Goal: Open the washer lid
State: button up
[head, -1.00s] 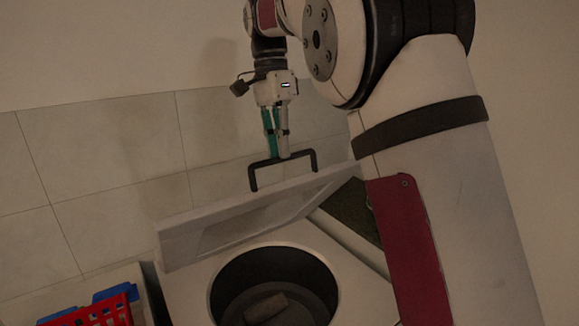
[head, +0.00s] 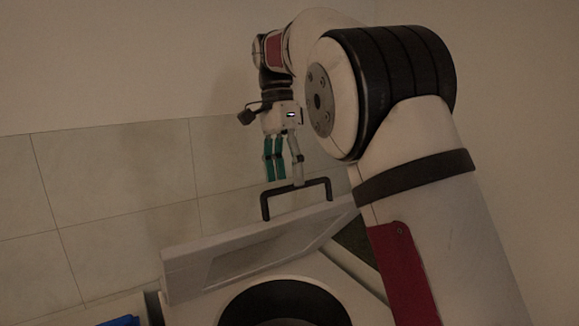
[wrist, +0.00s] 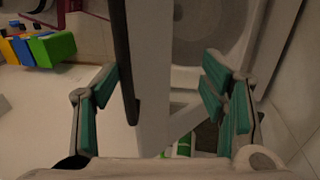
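The washer lid (head: 245,255) is a pale panel standing raised and tilted up behind the round drum opening (head: 280,305) in the head view. Its black bracket handle (head: 297,190) is on the lid's upper edge. My gripper (head: 284,180) points down at the handle, its green-padded fingers spread apart. In the wrist view my gripper (wrist: 160,75) is open wide, with the dark handle (wrist: 124,60) and the lid's pale edge (wrist: 152,90) showing between the fingers. Neither finger visibly grips the handle. My arm hides the lid's right end in the head view.
The tiled wall (head: 100,200) is close behind the washer. A blue item (head: 122,321) shows at the bottom left of the head view. Several coloured blocks (wrist: 45,48) are at the upper left of the wrist view.

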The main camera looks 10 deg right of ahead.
jog(key=shift+a+f, duration=0.15)
jog(key=shift+a, duration=0.05)
jog(key=shift+c, duration=0.9)
